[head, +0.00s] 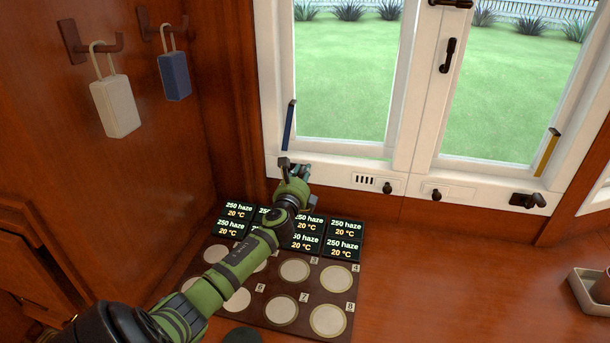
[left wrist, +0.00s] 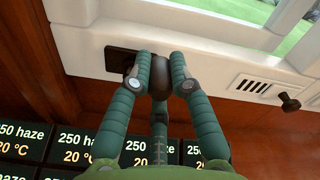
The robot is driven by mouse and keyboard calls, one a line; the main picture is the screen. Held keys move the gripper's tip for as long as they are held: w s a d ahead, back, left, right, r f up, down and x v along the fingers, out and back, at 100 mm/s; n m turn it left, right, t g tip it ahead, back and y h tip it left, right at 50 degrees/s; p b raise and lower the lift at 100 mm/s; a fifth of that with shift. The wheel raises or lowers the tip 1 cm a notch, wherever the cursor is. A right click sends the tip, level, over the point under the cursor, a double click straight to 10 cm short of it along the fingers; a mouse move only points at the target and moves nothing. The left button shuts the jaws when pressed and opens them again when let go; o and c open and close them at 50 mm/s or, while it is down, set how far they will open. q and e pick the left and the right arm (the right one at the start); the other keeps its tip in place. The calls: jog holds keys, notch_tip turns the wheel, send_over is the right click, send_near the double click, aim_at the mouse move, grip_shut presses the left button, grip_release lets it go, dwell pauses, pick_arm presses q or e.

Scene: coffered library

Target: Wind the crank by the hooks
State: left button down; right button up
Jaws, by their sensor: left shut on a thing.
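The crank's dark knob (left wrist: 160,76) shows in the left wrist view, between the fingers of my left gripper (left wrist: 160,68). Its dark mounting plate (left wrist: 121,61) sits on the white window frame just left of the fingers. In the head view my left gripper (head: 292,178) is at the lower left corner of the window, on the side of the wall hooks (head: 75,42), and mostly covers this crank. The gripper is shut on the knob. A second dark crank (head: 527,201) is at the window's lower right. My right gripper is not in view.
A cream block (head: 115,106) and a blue block (head: 174,77) hang from the hooks. Below my left arm lies a board with round pads (head: 282,311) and several displays (head: 346,229). A tray (head: 590,291) stands at the right; the counter between is clear.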

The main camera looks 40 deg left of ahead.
pick_arm(q)
jog(key=shift+s+a+r+n+p, duration=0.25)
jog(key=shift+a+n, duration=0.25)
jog(key=shift+n, duration=0.85)
jog(key=shift+s+a+r+n+p, duration=0.25)
jog(key=shift+a+n, duration=0.25)
jog(key=shift+n, duration=0.9)
jog(key=shift+s+a+r+n+p, duration=0.15)
jog(key=shift+s+a+r+n, duration=0.25)
jog(key=shift+n, duration=0.95)
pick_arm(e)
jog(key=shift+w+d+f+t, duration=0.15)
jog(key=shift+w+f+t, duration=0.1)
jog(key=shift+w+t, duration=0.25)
pick_arm(q)
jog(key=shift+w+a+f, duration=0.1)
jog(key=shift+a+f, duration=0.05)
jog(key=c, duration=1.1)
grip_release()
jog(key=shift+f, duration=0.1)
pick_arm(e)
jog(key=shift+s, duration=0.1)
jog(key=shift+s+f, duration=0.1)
